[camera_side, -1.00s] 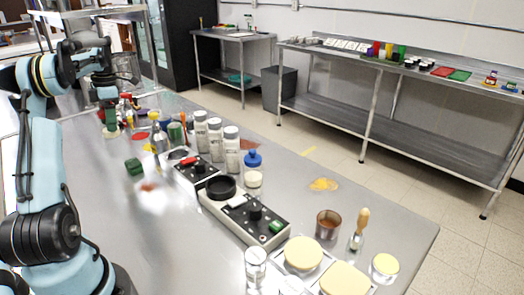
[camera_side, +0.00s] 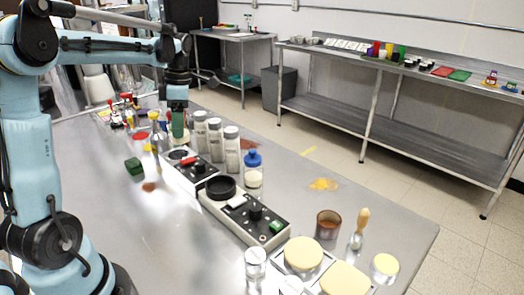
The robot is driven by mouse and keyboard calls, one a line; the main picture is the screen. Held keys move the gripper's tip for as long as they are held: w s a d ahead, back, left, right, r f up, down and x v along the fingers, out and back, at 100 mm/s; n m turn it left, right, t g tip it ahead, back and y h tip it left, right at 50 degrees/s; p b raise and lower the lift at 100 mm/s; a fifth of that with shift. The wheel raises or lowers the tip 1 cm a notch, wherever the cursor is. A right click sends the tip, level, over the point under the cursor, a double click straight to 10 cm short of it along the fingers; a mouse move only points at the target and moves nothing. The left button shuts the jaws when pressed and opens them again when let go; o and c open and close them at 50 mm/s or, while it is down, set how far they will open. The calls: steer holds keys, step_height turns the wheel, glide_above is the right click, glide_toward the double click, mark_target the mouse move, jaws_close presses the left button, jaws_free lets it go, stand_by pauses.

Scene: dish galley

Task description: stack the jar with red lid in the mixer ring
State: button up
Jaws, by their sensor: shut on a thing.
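My gripper (camera_side: 178,124) hangs over the back of the steel table, pointing down. The mixer ring (camera_side: 220,187), a black ring, sits on the far end of the long grey mixer unit, nearer the camera and to the right of my gripper. Nothing shows inside the ring.
Several white-labelled shakers (camera_side: 216,139) stand right of my gripper. A blue-topped bottle (camera_side: 253,169) is close to the ring. A small black box with a red part (camera_side: 188,161) lies between gripper and ring.

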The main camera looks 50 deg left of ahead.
steer(key=w+d+r+m, duration=0.1)
steer(key=d, duration=1.1)
steer(key=shift+w+r, duration=0.25)
steer(key=shift+r, duration=0.05)
steer(key=s+d, duration=0.1)
steer(key=d, duration=0.3)
steer(key=s+d+r+m, duration=0.1)
steer(key=d, duration=0.4)
steer(key=s+d+m, duration=0.1)
steer(key=d, duration=0.3)
steer(key=shift+s+d+r, duration=0.15)
steer(key=shift+s+d, duration=0.1)
steer(key=shift+s, duration=0.05)
steer(key=shift+c, duration=0.8)
steer(key=w+a+f, duration=0.1)
steer(key=a+f, duration=0.1)
steer(key=a, duration=0.1)
steer(key=w+a+f, duration=0.1)
steer(key=a+f, duration=0.1)
steer(key=a, duration=0.2)
steer(key=w+a+f, duration=0.1)
steer(key=a+f, duration=0.2)
steer(key=shift+w+a, duration=0.35)
steer(key=shift+w, duration=0.05)
steer(key=shift+f, duration=1.95)
steer(key=shift+f, duration=0.3)
steer(key=o, duration=1.6)
steer(key=shift+c, duration=0.2)
